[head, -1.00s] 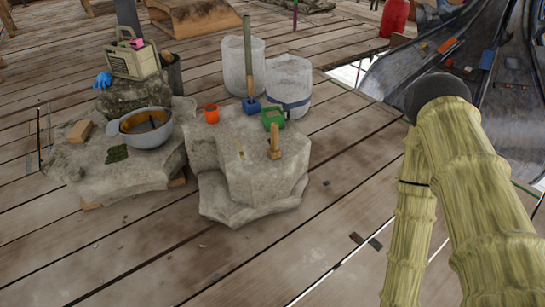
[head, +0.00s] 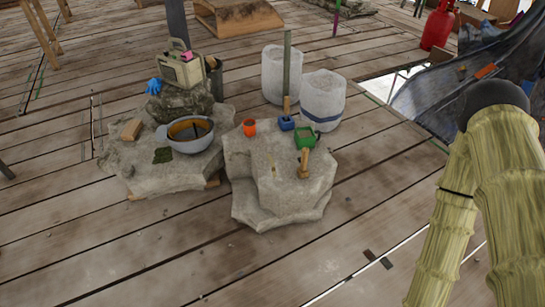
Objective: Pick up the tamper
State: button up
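Two candidates for the tamper show on the near stone block (head: 262,212). One is a small upright wooden piece (head: 303,165) near the block's right front. The other is a blue block (head: 286,123) at the back, with a wooden shaft and a long grey-green pole rising above it. I cannot tell for sure which is the tamper. My arm, in a yellow-green sleeve, fills the right side. My gripper is not in view, and the arm parts seen are apart from the stones.
An orange cup (head: 249,127) and a green box (head: 305,139) share the block. A grey bowl (head: 188,146), a wooden brick (head: 131,129) and a beige radio-like box (head: 180,70) are on the left stone. White sacks (head: 323,98) stand behind.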

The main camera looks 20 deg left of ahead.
aim_at(302, 171)
jog(key=z, duration=0.4)
jog(key=k, duration=0.35)
jog(key=u, duration=1.4)
jog(key=i, duration=1.4)
jog(key=z, duration=0.75)
